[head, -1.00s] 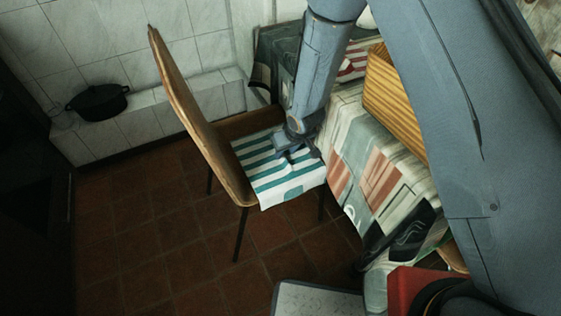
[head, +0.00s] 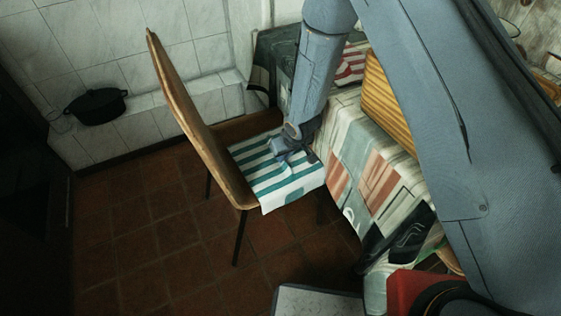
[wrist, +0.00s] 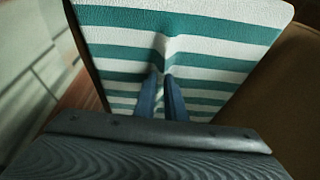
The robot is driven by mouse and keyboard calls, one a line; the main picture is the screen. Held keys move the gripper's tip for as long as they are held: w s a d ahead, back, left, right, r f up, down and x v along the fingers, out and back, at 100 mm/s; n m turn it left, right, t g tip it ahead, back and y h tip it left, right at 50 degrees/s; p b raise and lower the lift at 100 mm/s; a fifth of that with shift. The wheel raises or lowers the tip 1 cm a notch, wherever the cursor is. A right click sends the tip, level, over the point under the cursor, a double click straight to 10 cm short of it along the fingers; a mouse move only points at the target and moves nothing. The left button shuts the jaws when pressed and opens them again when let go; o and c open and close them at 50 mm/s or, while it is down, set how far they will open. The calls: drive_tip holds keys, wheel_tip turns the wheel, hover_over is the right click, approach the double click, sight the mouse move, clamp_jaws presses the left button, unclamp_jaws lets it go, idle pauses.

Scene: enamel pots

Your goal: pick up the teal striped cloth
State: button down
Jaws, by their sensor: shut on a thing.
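The teal and white striped cloth (head: 283,190) lies on the seat of a wooden chair (head: 190,110), with its front edge hanging over the seat's edge. My gripper (head: 291,155) is at the cloth's right part, next to the table. In the wrist view the cloth (wrist: 205,48) fills the upper middle, and a fold rises in it between the fingertips. My gripper (wrist: 163,80) is shut on that fold. The rest of the cloth is still spread flat on the seat.
A table with a patchwork cloth (head: 355,150) stands close on the right, with a yellow ribbed box (head: 388,100) on it. A black pot (head: 97,106) sits on the tiled ledge. The tiled floor (head: 150,240) at the left is clear.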

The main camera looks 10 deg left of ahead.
drive_tip(key=shift+r, duration=0.1)
drive_tip(key=shift+w+r, duration=0.1)
drive_tip(key=shift+r, duration=0.45)
wheel_tip(320, 180, up, 17)
drive_tip(key=p, duration=1.3)
